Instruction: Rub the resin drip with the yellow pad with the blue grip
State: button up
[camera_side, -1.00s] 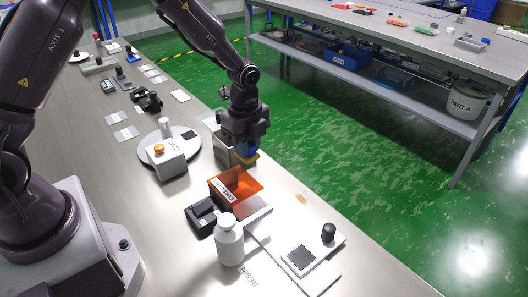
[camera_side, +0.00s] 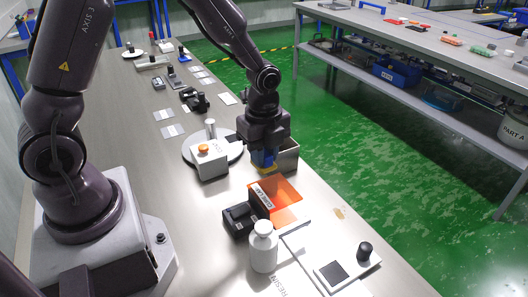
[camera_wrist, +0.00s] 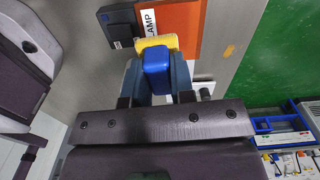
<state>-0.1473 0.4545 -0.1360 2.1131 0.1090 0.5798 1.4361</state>
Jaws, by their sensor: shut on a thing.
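My gripper (camera_side: 264,155) is shut on the blue grip (camera_wrist: 156,72) of the yellow pad (camera_wrist: 155,44). The pad (camera_side: 267,169) points down and is held above the bench, between the open metal bin and the orange sheet. I cannot tell its exact height. The resin drip (camera_side: 339,213) is a small amber smear on the bare bench near its right edge, to the right of the orange sheet. It also shows in the wrist view (camera_wrist: 229,51), to the right of the pad and apart from it.
A black lamp unit (camera_side: 239,219) with an orange sheet (camera_side: 283,196) stands in front of the pad. An open metal bin (camera_side: 288,158) is just right of my gripper. A white bottle (camera_side: 263,250), a black-knobbed plate (camera_side: 335,275) and an orange-buttoned box (camera_side: 210,163) stand nearby. Bench around the drip is clear.

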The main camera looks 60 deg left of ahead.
jog(key=shift+w+d+f+m, duration=0.2)
jog(key=shift+d+f+m, duration=0.1)
jog(key=shift+d+f, duration=0.6)
jog(key=w+d+f, duration=0.3)
jog(key=w+d, duration=0.1)
jog(key=w, duration=0.3)
send_over(333, 209)
jog(key=shift+f, duration=4.1)
jog(key=shift+d+r, duration=0.1)
jog(key=shift+d, duration=0.35)
jog(key=shift+c, duration=0.3)
jog(key=shift+d+f, duration=0.3)
jog(key=shift+d, duration=0.1)
jog(key=shift+d+r, duration=0.1)
jog(key=shift+d, duration=1)
grip_shut()
jog(key=shift+a, duration=2)
notch_tip(333, 209, up, 8)
